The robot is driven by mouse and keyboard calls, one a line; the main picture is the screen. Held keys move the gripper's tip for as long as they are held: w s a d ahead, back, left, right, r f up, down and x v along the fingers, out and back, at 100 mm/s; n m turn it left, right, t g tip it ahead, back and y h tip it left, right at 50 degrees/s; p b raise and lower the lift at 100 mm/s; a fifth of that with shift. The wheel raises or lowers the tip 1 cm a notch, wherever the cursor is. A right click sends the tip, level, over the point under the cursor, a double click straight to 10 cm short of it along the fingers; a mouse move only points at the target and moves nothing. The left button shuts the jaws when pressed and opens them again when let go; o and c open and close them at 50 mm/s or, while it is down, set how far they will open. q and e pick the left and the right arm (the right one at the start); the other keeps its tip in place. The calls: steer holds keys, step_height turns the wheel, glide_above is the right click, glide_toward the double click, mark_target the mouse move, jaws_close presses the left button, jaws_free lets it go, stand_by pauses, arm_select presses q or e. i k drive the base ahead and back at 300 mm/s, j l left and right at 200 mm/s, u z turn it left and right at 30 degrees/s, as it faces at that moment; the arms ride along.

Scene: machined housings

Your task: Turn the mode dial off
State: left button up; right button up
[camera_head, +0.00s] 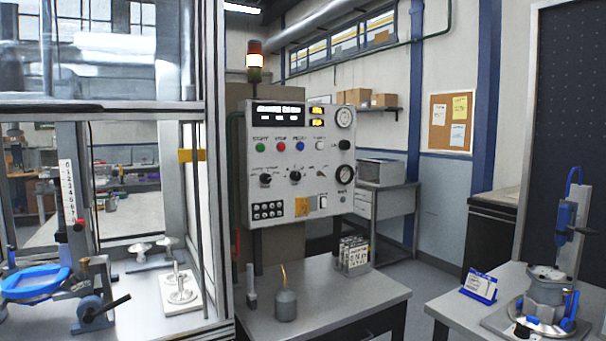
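A light grey control panel (298,207) stands upright beyond the low table. Its middle row has black rotary knobs: a left knob (265,180) and a middle knob (295,176) with marks around it. A small lever-like switch (321,174) sits to their right. Another black knob (344,145) is at the upper right, below a gauge. The labels are too small to read, so I cannot tell which knob is the mode dial or where it points. Neither of my grippers is in view, and nothing touches the panel.
A grey table (325,306) stands before the panel, bearing an oil can (286,304) and a rack of small parts (353,254). A glazed enclosure (215,150) stands at left. A right-hand bench holds a blue-and-metal fixture (546,290). Floor shows between the tables.

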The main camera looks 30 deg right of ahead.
mark_target(265, 178)
steer(key=i+l+z, duration=0.1)
steer(key=l, duration=0.3)
steer(key=i+l+z, duration=0.1)
steer(key=i+l, duration=0.15)
steer(key=l, duration=0.15)
steer(key=i+l+z, duration=0.1)
steer(key=l, duration=0.3)
steer(key=i, duration=0.05)
